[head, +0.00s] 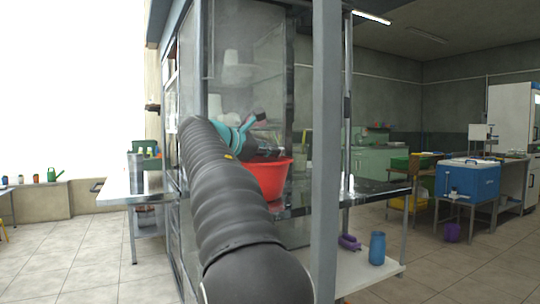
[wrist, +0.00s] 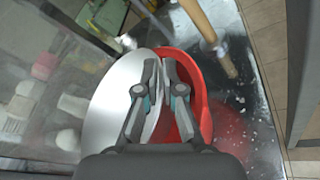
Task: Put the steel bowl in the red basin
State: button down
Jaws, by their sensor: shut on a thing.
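The steel bowl (wrist: 105,112) is a wide, shiny silver round in the wrist view, left of and under my gripper (wrist: 161,65). My gripper is shut on its right-hand rim. The red basin (wrist: 203,100) shows as a red curve to the right of the bowl, and the bowl covers its left part in this view. In the head view the red basin (head: 270,181) stands on the metal worktop, with my gripper (head: 272,150) just over its rim. I cannot make out the bowl in the head view. How far it sits above or inside the basin cannot be told.
A grey post (head: 326,150) stands in front, right of the basin. A clear panel (wrist: 60,50) runs along the left in the wrist view. A wooden rod (wrist: 205,30) lies beyond the basin. Wet metal worktop (wrist: 240,105) is bare to the right.

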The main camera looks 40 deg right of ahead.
jog(key=shift+f, duration=0.65)
jog(key=c, duration=1.3)
grip_release()
jog(key=shift+r, duration=0.8)
jog(key=a+r, duration=0.2)
jog(key=a, duration=0.9)
jog(key=shift+s+a, duration=0.35)
jog(key=shift+a, duration=0.05)
jog(key=shift+f, duration=0.15)
